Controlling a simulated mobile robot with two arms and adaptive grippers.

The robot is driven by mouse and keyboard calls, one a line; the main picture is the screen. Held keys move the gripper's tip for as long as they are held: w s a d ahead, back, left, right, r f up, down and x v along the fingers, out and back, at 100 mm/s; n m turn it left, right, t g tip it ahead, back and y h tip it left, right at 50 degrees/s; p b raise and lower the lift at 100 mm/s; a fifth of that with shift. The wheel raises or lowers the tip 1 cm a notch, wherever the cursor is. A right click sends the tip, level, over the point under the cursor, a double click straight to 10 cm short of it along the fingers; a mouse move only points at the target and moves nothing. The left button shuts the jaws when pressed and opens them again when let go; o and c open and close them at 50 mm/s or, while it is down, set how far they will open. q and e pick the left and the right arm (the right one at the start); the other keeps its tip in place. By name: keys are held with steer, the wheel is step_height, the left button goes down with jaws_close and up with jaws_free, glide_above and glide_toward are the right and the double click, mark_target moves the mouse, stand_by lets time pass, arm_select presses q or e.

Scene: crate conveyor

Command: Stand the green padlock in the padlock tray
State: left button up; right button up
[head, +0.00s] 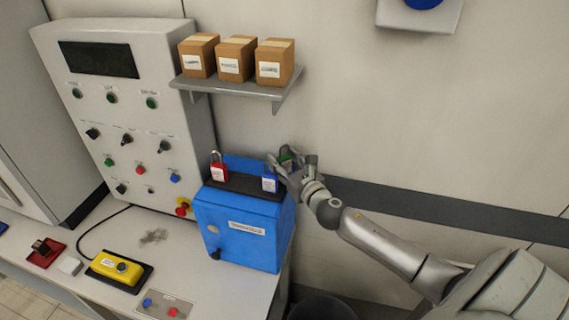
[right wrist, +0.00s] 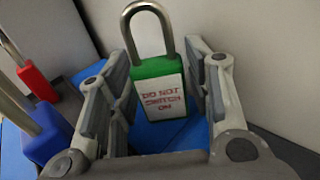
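The green padlock (right wrist: 160,95) is between the fingertips of my right gripper (right wrist: 160,85), with its steel shackle up in the right wrist view. In the head view my right gripper (head: 293,165) largely hides the green padlock (head: 286,157), just behind and right of the blue padlock (head: 269,184). The black padlock tray (head: 243,183) lies on top of the blue box. The red padlock (head: 218,172) stands at its left end and the blue one at its right end. Whether the green padlock touches anything below is hidden. My left gripper is not in view.
The blue box (head: 240,235) stands on the bench's right end, beside the grey control panel (head: 125,100). A shelf (head: 235,87) with cardboard boxes (head: 236,58) hangs above. The blue padlock (right wrist: 48,135) is close beside my left-hand finger in the wrist view.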

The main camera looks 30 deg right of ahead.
steer(key=c, duration=0.7)
steer(key=shift+c, duration=0.7)
steer(key=shift+r, duration=0.15)
